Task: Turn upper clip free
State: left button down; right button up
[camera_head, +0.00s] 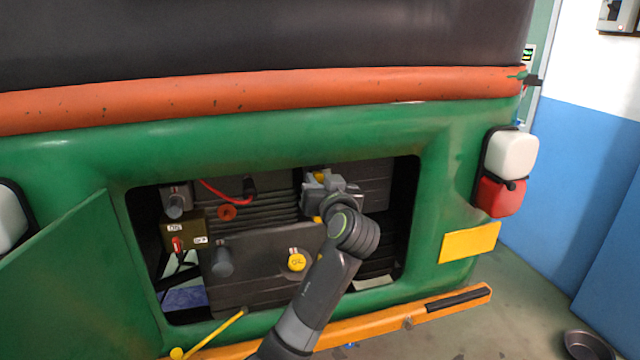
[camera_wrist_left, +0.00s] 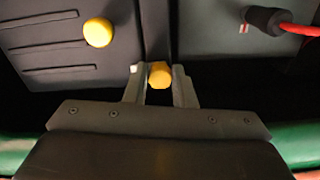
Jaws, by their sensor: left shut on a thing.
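My left gripper (camera_head: 322,182) reaches into the open rear compartment of the green rickshaw, at the upper right of the dark engine housing. In the left wrist view its two fingers (camera_wrist_left: 158,86) are shut around a small yellow clip (camera_wrist_left: 160,74), which I take for the upper clip. In the head view only bits of yellow show at the gripper, and the arm hides much of this area. A second round yellow piece (camera_wrist_left: 98,32) sits apart on the dark panel in the left wrist view. My right gripper is not in view.
A yellow cap (camera_head: 297,261) and a box with a red switch (camera_head: 185,241) are in the compartment. A red cable (camera_head: 222,194) runs at its upper left. The green flap (camera_head: 80,285) hangs open at the left. An orange bumper (camera_head: 385,325) crosses below.

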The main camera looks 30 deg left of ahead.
pick_arm(q)
jog(key=shift+f+n+b, duration=0.15)
jog(key=shift+n+b, duration=0.35)
jog(key=shift+b, duration=0.05)
jog(key=n+b, duration=1)
jog(key=n, duration=0.1)
jog(key=shift+n, duration=0.3)
jog(key=n+b, duration=0.3)
jog(key=shift+n, duration=0.3)
jog(key=shift+w+n+b, duration=0.1)
jog(key=shift+n+b, duration=0.4)
jog(key=shift+r, duration=0.2)
